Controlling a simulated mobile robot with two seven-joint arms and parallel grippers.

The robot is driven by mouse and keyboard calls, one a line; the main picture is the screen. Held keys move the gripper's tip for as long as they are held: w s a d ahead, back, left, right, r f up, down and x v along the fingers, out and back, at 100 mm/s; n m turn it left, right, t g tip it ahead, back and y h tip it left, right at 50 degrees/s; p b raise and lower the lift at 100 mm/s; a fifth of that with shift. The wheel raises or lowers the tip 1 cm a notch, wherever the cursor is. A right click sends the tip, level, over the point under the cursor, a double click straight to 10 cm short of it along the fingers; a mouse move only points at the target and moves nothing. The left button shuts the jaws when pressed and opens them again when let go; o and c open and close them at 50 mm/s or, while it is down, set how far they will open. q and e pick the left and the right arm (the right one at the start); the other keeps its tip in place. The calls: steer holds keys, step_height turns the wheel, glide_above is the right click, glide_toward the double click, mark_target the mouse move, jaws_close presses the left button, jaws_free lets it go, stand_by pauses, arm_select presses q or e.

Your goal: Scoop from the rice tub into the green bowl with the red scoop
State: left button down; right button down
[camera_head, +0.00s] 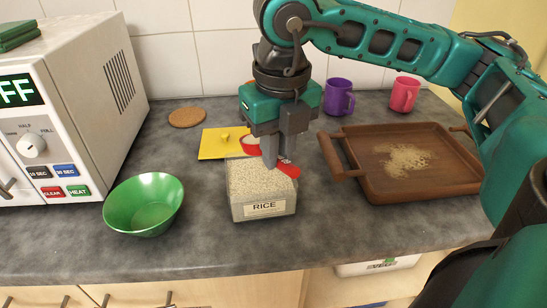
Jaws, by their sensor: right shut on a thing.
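The rice tub (263,208), a clear box labelled RICE, stands on the counter and is filled with rice. The green bowl (144,204) sits to its left and looks empty. My right gripper (278,163) points down over the tub and is shut on the red scoop (288,170). Red parts of the scoop show on both sides of the fingers; the part at the left has something pale in it, likely rice. The fingers hide the middle of the scoop, and I cannot tell whether it touches the rice. My left gripper is not in view.
A yellow lid (213,152) lies behind the tub. A wooden tray (372,187) with spilled rice (404,160) is at the right. Purple (338,97) and pink mugs (404,94) and a cork coaster (187,117) stand behind. A microwave (80,95) fills the left.

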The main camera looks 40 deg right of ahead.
steer(key=shift+s+a+r+t+b, duration=0.1)
steer(key=shift+s+t+b, duration=0.35)
steer(key=shift+t+b, duration=0.4)
steer(key=shift+s+r+t+b, duration=0.2)
steer(key=shift+r+t+b, duration=0.05)
steer(key=shift+b, duration=0.1)
steer(key=shift+a, duration=0.1)
